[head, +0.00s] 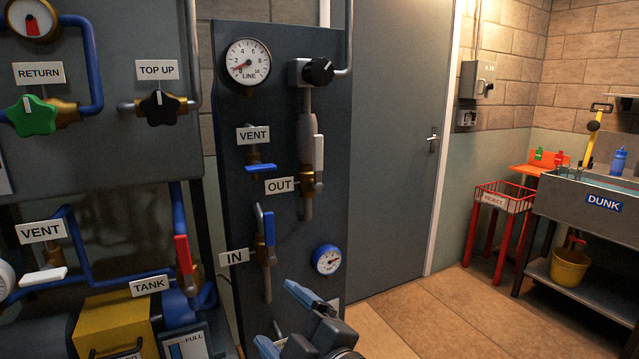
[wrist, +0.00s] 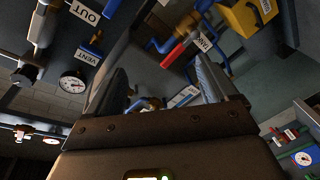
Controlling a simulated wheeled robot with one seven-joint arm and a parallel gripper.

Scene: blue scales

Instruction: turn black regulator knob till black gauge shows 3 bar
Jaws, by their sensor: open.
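The black regulator knob (head: 319,71) sits at the upper right of the dark panel, on a pale regulator body with pipes. The black-rimmed gauge (head: 248,62) marked LINE is left of it. Its red needle points lower left, near the low end of the scale, below 2; the exact value is hard to read. The gauge also shows tilted in the wrist view (wrist: 72,82), with the dark knob (wrist: 24,75) beside it. My gripper (head: 282,319) is open and empty, low in front of the panel, well below and apart from the knob. Both fingers show in the wrist view (wrist: 155,85).
Valve handles marked VENT, OUT and IN stick out below the gauge. A blue-rimmed gauge (head: 327,260) is low on the panel. Another panel with green (head: 31,116) and black TOP UP (head: 160,107) knobs stands left. Open floor (head: 460,290) lies right, before the red basket stand (head: 497,205).

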